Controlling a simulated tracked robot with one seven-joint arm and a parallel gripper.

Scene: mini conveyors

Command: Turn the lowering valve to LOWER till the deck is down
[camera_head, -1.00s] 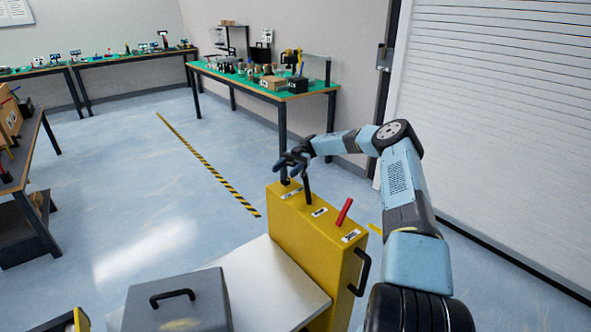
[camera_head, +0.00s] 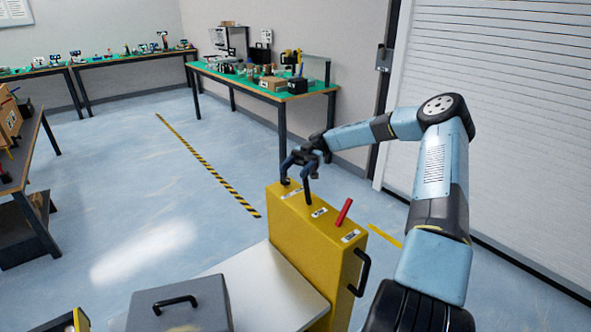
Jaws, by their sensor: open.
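A yellow control box (camera_head: 298,240) stands at the end of a light-coloured deck (camera_head: 240,277). Its top carries labels too small to read, a dark lever (camera_head: 307,193) and a red lever (camera_head: 344,211) that leans to the right. I cannot tell from the labels which one is the lowering valve. My gripper (camera_head: 294,177) is open above the box's far end, its fingers pointing down near the dark lever. Whether a finger touches the lever or the box top cannot be told. The red lever stands clear of my gripper.
A grey lidded case (camera_head: 180,303) with a black handle sits on the deck. A black handle (camera_head: 361,272) sticks out from the box's right side. Green-topped workbenches (camera_head: 262,86) stand at the back. Open floor with a striped line (camera_head: 205,164) lies to the left.

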